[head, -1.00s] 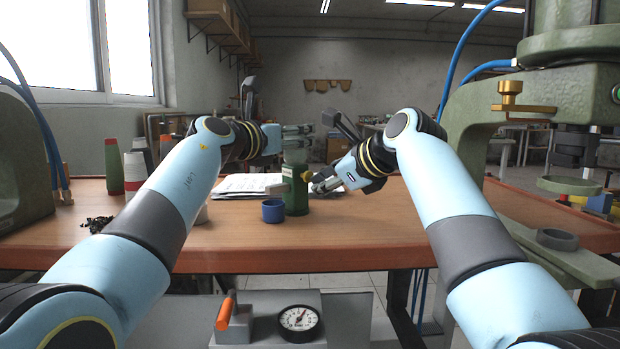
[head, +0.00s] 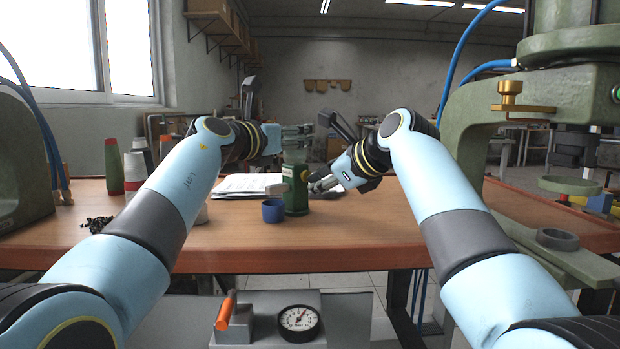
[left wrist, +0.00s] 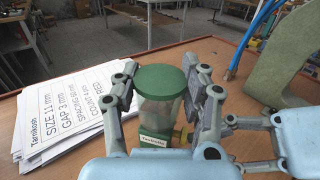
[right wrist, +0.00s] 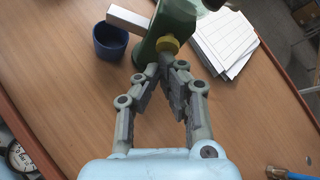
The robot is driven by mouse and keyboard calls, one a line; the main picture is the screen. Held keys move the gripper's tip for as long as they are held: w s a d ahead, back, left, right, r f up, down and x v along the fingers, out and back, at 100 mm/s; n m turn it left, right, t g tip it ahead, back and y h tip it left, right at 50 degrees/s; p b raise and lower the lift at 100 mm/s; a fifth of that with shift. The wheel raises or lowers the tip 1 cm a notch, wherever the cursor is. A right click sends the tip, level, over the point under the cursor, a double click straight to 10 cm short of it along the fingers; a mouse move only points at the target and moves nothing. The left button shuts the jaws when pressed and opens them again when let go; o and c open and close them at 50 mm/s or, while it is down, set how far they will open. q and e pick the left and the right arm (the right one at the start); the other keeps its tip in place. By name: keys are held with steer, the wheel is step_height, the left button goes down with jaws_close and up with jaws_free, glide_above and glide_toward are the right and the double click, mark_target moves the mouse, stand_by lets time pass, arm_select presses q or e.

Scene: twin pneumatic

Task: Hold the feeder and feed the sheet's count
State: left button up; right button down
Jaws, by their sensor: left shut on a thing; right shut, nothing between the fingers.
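The feeder (head: 296,190) is a green upright body on the table with a clear hopper under a green cap (left wrist: 160,80). My left gripper (head: 298,140) is shut around its hopper; in the left wrist view the fingers flank it. A yellow knob (right wrist: 167,43) is on the feeder's side. My right gripper (right wrist: 166,72) is shut and empty, its tips right at a dark stub by this knob; I cannot tell if they touch. A pale chute (right wrist: 129,19) juts from the opposite side above a blue cup (right wrist: 110,40).
A green press (head: 560,95) stands at the right. A gauge (head: 299,318) is below the front edge. The wooden tabletop (head: 370,235) is clear in front.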

steer(key=shift+w+a, duration=0.25)
steer(key=shift+w, duration=0.05)
steer(key=shift+s, duration=0.1)
stand_by(0.5)
steer(key=shift+s+d, duration=0.85)
steer(key=shift+s, duration=0.05)
steer(key=shift+s+d, duration=0.8)
steer(key=shift+s, duration=0.2)
steer(key=shift+s+d, duration=0.8)
steer(key=shift+s, duration=0.15)
stand_by(0.7)
steer(key=s+d, duration=0.2)
steer(key=shift+s+d, duration=0.3)
steer(key=shift+s, duration=0.1)
steer(key=shift+a, duration=0.1)
steer(key=shift+w, duration=0.1)
